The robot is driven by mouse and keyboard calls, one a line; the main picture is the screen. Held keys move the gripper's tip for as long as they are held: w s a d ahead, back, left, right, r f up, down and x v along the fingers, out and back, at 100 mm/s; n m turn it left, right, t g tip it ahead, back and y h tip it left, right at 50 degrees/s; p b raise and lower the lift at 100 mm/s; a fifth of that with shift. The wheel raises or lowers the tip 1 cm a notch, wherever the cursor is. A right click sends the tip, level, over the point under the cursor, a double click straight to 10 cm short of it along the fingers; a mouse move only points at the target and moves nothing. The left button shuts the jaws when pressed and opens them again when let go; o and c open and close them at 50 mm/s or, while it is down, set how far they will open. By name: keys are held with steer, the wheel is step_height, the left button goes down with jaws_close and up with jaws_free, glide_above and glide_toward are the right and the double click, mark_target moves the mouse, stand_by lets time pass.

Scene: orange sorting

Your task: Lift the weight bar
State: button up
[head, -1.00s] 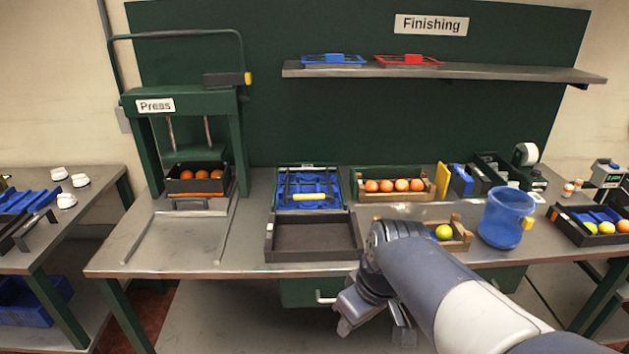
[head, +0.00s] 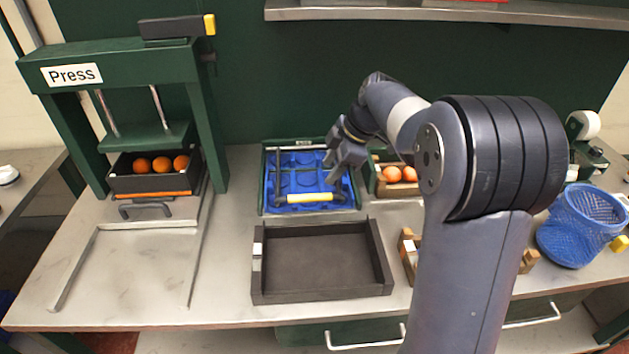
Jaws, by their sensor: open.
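A dark bar frame with a yellow grip (head: 310,198), which looks like the weight bar, lies over a blue insert (head: 300,172) in a green-edged box at the middle back of the bench. My gripper (head: 338,172) is open and empty. It hangs over the right part of this box, fingers pointing down, above and to the right of the yellow grip and apart from it as far as I can tell. My arm reaches in from the right and hides part of the bench.
An empty dark tray (head: 320,262) stands in front of the box. The press (head: 125,75) at left holds a dark crate (head: 155,183) of oranges. A wooden crate with oranges (head: 398,175) is partly hidden behind my arm. A blue mesh basket (head: 582,228) stands at right. A shelf (head: 450,12) runs above.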

mark_target(312, 195)
steer(key=p+x, duration=0.1)
steer(key=x, duration=0.9)
steer(key=shift+s+a+f+p, duration=0.1)
steer(key=shift+s+f+p, duration=0.05)
steer(key=shift+f+p, duration=0.2)
steer(key=shift+r, duration=0.1)
steer(key=shift+c, duration=0.4)
jaws_close()
